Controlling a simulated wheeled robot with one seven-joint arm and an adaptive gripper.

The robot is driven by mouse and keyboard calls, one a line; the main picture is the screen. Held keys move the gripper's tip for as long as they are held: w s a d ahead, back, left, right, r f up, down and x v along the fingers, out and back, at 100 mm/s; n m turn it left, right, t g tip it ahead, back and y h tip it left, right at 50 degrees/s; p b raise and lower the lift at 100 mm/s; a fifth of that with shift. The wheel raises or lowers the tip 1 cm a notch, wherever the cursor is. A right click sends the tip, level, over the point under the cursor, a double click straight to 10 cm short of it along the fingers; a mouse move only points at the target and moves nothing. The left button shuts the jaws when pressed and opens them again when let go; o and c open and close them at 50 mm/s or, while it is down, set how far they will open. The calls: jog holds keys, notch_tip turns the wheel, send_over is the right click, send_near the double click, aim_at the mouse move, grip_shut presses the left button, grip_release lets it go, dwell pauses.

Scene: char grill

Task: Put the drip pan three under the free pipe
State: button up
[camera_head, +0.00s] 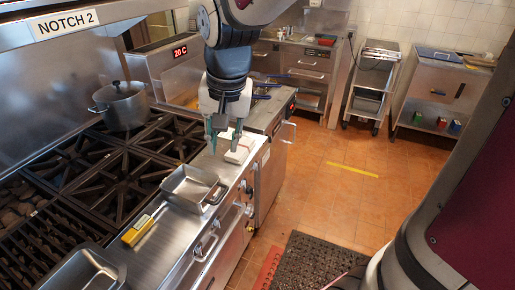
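A shallow rectangular metal pan (189,187) with a wire handle on its right sits on the steel front ledge of the range. A second metal pan (84,271) is at the lower left, cut off by the picture edge. I cannot read a number on either, so I cannot tell which is drip pan three. No pipe that I can identify as the free one shows. My gripper (223,142) points down over the far part of the ledge, beyond the first pan. Its fingers look apart, with nothing clearly held.
A white block-like item (241,147) lies by my gripper. A yellow item (138,230) lies between the pans. A pot (122,106) stands on the black grates (115,185). Knobs line the range front. A dark mat (312,264) lies on the open tiled floor (345,195).

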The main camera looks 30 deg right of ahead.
jog(key=s+d+r+n+t, duration=0.1)
jog(key=s+r+n, duration=0.2)
jog(key=s, duration=0.4)
jog(key=s+r+n+t, duration=0.1)
jog(key=s+r+n, duration=0.1)
jog(key=s, duration=0.6)
jog(key=shift+s+d+r+n+t, duration=0.15)
jog(key=shift+d+r+n+t, duration=0.25)
jog(key=shift+n, duration=0.1)
